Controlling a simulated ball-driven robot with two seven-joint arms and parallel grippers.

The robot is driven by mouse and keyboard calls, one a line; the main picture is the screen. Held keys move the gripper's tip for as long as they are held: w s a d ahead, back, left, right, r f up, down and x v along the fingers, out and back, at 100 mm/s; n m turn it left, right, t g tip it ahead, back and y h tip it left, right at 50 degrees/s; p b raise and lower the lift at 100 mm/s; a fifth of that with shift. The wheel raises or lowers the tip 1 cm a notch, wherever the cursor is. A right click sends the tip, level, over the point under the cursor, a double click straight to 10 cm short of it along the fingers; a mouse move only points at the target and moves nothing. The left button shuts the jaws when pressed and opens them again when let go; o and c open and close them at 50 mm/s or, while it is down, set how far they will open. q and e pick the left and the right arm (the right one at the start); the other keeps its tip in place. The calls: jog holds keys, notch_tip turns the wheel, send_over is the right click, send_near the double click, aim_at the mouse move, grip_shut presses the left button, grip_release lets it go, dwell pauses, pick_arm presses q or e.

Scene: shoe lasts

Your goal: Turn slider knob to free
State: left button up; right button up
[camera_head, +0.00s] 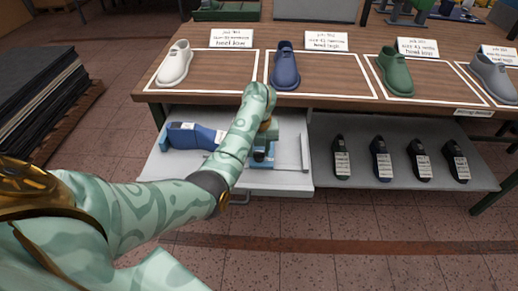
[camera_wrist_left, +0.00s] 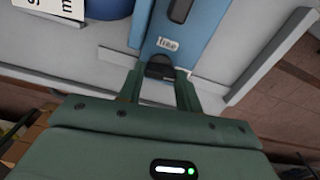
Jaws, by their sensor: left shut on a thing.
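A blue fixture (camera_wrist_left: 200,22) with a small white label reading what looks like "free" fills the upper middle of the left wrist view. A dark knob (camera_wrist_left: 160,68) sits just below that label. My left gripper (camera_wrist_left: 161,78) is shut on this knob, one finger on each side. In the head view my left arm reaches down to the pulled-out grey tray (camera_head: 170,168) and hides most of the fixture; a bit of its blue shows (camera_head: 262,160). The knob is hidden there. My right gripper is not in view.
A blue shoe last with a white label (camera_head: 190,136) lies on the tray, left of my arm. Several dark lasts (camera_head: 381,158) lie on the grey shelf to the right. White, blue, green and grey shoes (camera_head: 285,68) stand on the wooden bench above. Dark sheets (camera_head: 40,95) are stacked at left.

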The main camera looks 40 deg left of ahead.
pick_arm(q)
jog(key=n+b, duration=0.1)
jog(key=n, duration=0.3)
jog(key=shift+d+f, duration=0.1)
jog(key=n+b, duration=0.1)
jog(key=n, duration=0.2)
jog(key=shift+n, duration=0.4)
jog(key=n+b, duration=0.2)
jog(key=n, duration=0.2)
jog(key=shift+f+n+b, duration=0.1)
jog(key=shift+n+b, duration=0.2)
jog(key=shift+b, duration=0.05)
jog(key=n+b, duration=0.2)
jog(key=n, duration=0.2)
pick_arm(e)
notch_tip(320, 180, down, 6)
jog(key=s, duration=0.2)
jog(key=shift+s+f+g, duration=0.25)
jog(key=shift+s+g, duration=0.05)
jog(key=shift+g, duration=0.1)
pick_arm(q)
jog(key=shift+r+n, duration=0.2)
jog(key=shift+n, duration=0.1)
jog(key=o, duration=1)
jog(key=shift+r, duration=0.1)
